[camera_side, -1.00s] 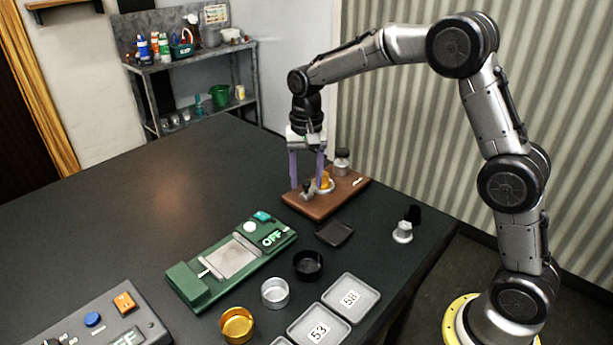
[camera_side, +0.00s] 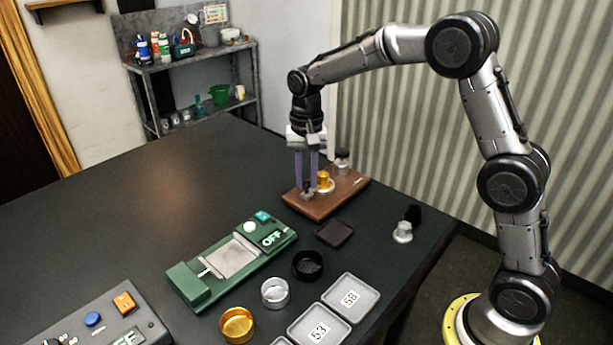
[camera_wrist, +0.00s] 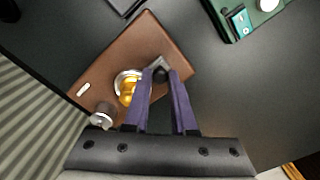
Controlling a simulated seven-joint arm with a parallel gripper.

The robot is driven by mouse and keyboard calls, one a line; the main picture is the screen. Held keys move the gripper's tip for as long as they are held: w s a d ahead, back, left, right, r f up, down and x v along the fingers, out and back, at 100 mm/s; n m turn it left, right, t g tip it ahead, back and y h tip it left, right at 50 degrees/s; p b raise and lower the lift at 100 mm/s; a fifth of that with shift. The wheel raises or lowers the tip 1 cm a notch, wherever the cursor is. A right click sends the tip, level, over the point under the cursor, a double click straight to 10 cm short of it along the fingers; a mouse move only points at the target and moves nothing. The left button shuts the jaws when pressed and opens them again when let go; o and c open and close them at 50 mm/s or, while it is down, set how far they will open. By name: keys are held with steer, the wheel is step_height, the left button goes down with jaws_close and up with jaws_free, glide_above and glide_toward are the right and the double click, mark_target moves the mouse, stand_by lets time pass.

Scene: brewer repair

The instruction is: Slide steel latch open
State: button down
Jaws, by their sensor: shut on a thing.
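The brown wooden board (camera_side: 335,199) lies on the dark table. The steel latch (camera_side: 307,195) sits near its left end, with a dark knob on it that shows in the wrist view (camera_wrist: 160,74). My gripper (camera_side: 306,183) points down over the latch, its two purple fingers shut on the latch knob. The fingertips (camera_wrist: 162,73) partly hide the knob and latch in the wrist view. A brass piece (camera_side: 323,179) stands in a pale ring beside the fingers, and also shows in the wrist view (camera_wrist: 127,88).
A dark square pad (camera_side: 334,233) lies in front of the board. A green device (camera_side: 205,290) reading OFF, several round cups and numbered trays (camera_side: 350,297) occupy the front. The table's left is clear.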

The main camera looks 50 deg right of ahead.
stand_by(0.8)
steer(key=shift+a, duration=1.25)
steer(key=c, duration=0.7)
jaws_free()
steer(key=shift+c, duration=0.2)
step_height(320, 180, up, 14)
